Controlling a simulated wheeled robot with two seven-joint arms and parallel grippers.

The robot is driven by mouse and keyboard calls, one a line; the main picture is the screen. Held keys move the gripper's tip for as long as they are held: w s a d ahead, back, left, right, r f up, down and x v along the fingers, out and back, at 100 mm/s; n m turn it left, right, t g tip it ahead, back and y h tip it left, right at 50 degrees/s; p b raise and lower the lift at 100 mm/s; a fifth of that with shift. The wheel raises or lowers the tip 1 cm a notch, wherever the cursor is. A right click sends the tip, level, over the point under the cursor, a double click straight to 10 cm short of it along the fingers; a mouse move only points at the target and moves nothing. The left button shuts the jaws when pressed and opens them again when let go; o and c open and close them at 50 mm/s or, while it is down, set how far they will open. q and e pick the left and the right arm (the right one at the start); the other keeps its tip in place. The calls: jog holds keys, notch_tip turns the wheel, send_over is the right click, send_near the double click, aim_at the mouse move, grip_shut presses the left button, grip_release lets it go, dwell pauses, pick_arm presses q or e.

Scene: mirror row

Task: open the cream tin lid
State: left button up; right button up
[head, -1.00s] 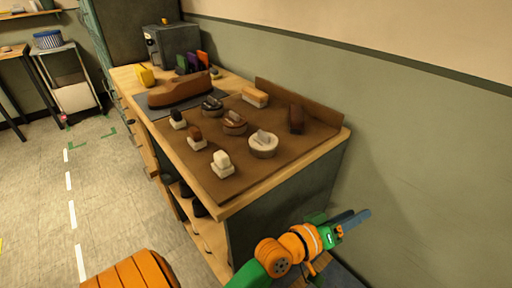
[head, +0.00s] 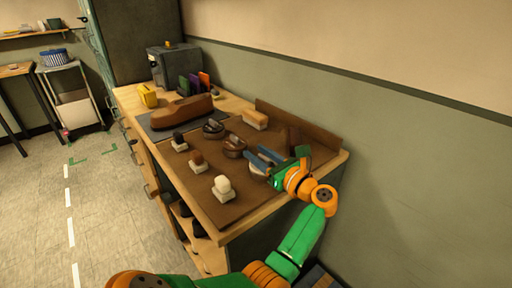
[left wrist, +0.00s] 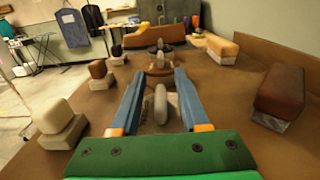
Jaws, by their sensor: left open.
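The cream tin (head: 257,169) stands on the brown mat near the bench's right end, mostly hidden in the head view by my left gripper (head: 254,153). In the left wrist view, its grey upright lid handle (left wrist: 160,104) shows between the two blue fingers of my left gripper (left wrist: 158,74). The gripper is open, with a finger on each side of the handle and gaps between; I cannot tell whether anything touches. The lid appears to be on the tin. My right gripper is not in view.
A brown tin (head: 234,148) and a dark tin (head: 213,129) stand just beyond. Several brushes are around, including a cream-topped one (head: 223,188) and a large brown one (left wrist: 281,92). A low board (head: 300,128) edges the wall side.

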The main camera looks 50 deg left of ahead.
pick_arm(q)
jog(key=shift+a, duration=0.55)
jog(key=shift+c, duration=0.2)
grip_shut()
dwell(0.9)
